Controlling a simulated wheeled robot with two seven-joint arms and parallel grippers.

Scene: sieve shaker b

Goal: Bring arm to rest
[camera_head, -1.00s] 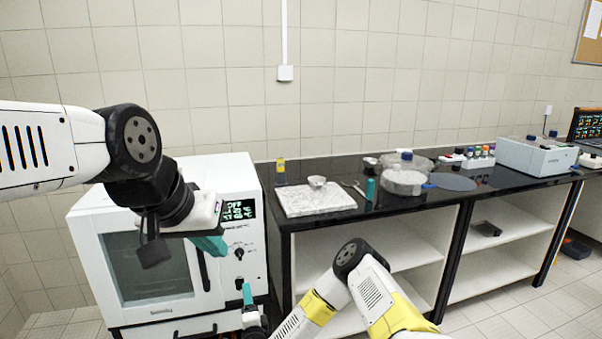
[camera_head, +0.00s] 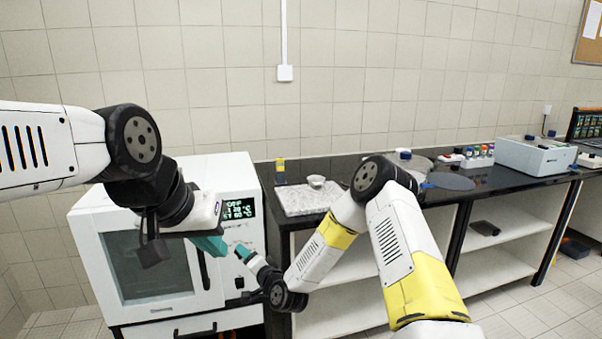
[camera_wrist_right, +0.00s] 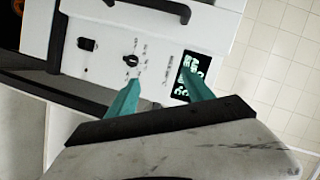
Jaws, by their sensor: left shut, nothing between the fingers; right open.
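My left gripper (camera_head: 212,246) is shut and empty, its teal fingers pointing right in front of the white oven (camera_head: 85,232). My right arm comes in from the bottom right and bends back to the left. My right gripper (camera_head: 243,252) shows in the head view as a small teal tip near the oven's control panel. In the right wrist view the right gripper (camera_wrist_right: 160,92) is open, with its two teal fingers apart and nothing between them. Behind them are the oven's knob (camera_wrist_right: 130,60) and lit display (camera_wrist_right: 188,75).
A black worktop (camera_head: 350,165) stands right of the oven, with a marble slab (camera_head: 293,200), a small bowl (camera_head: 316,181), a yellow-capped bottle (camera_head: 280,170), a dark disc (camera_head: 452,182) and a grey-white device (camera_head: 535,155). My right arm hides part of the worktop.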

